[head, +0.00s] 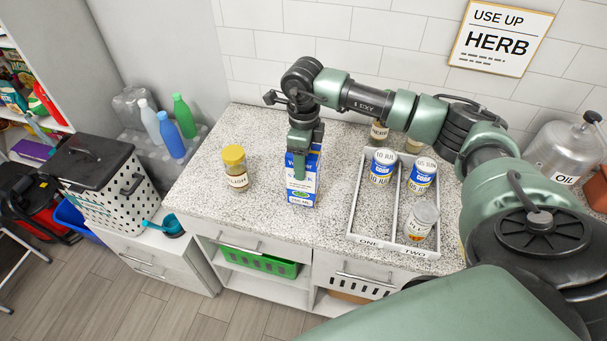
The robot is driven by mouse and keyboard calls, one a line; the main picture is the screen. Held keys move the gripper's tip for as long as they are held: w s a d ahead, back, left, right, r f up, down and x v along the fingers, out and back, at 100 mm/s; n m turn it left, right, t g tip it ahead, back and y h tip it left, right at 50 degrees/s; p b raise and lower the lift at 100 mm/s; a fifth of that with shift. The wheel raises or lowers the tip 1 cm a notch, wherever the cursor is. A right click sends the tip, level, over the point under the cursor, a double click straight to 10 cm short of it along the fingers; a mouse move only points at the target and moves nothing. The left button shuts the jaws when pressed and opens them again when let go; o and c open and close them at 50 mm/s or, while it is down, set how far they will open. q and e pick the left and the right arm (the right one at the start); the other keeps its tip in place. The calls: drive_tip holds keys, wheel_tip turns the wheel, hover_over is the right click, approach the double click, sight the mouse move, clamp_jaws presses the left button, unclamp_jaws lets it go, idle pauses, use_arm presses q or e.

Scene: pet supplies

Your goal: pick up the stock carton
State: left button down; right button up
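The stock carton (301,192) is a blue and white box standing upright on the speckled counter, near its middle. My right gripper (302,160) reaches down over the carton from above. One finger shows against the carton's near face and hides part of its label. The other finger is hidden, so I cannot tell whether the gripper is shut on the carton or still open around it. The carton appears to rest on the counter. My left gripper is not in view.
A yellow-lidded jar (235,168) stands left of the carton. A divided tray (394,247) with several cans is to its right. The counter (262,222) is clear in front of the carton.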

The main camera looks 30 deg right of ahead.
drive_tip(key=c, duration=1)
drive_tip(key=shift+w, duration=0.15)
clamp_jaws()
drive_tip(key=shift+r, duration=0.2)
